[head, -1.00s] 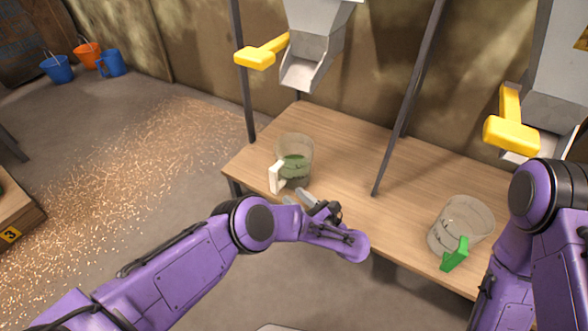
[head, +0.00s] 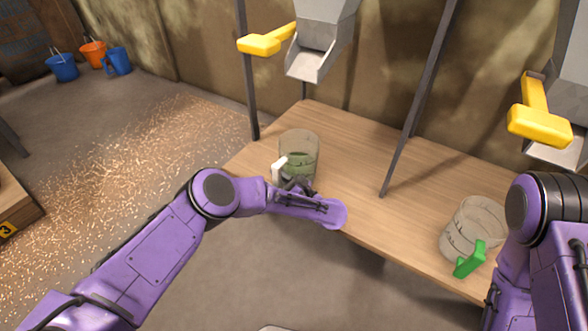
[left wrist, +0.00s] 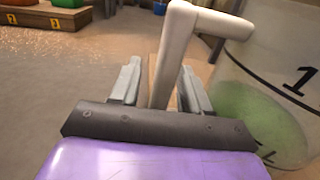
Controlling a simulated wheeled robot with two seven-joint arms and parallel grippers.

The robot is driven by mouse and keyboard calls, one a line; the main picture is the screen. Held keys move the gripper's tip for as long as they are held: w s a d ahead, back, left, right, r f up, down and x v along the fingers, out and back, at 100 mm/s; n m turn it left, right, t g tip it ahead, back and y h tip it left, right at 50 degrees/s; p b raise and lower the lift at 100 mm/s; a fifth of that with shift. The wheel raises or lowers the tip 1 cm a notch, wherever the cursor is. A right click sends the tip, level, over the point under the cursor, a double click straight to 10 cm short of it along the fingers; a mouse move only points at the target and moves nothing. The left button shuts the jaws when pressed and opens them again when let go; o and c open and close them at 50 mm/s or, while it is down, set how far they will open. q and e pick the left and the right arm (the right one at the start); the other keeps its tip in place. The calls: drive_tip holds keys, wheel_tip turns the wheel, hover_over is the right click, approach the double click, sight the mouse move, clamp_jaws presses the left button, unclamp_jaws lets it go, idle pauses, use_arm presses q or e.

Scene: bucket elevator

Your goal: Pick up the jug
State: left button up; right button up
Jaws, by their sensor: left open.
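A clear jug with a white handle and green contents (head: 300,146) stands upright on the wooden table, below the left chute. A second clear jug with a green handle (head: 474,226) stands on the right part of the table. My left gripper (head: 287,182) is at the white handle. In the left wrist view its open fingers (left wrist: 157,88) stand on either side of the white handle (left wrist: 171,55), and the jug wall (left wrist: 268,80) is to the right. I cannot tell whether a finger touches the handle. My right gripper is not in view.
The wooden table (head: 350,179) has a dark upright post (head: 420,95) between the jugs. Metal chutes with yellow levers (head: 266,41) hang above it. Buckets (head: 62,68) stand on the floor at the far left, near spilled grain (head: 150,150).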

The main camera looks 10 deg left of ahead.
use_arm(q)
clamp_jaws()
idle(1.3)
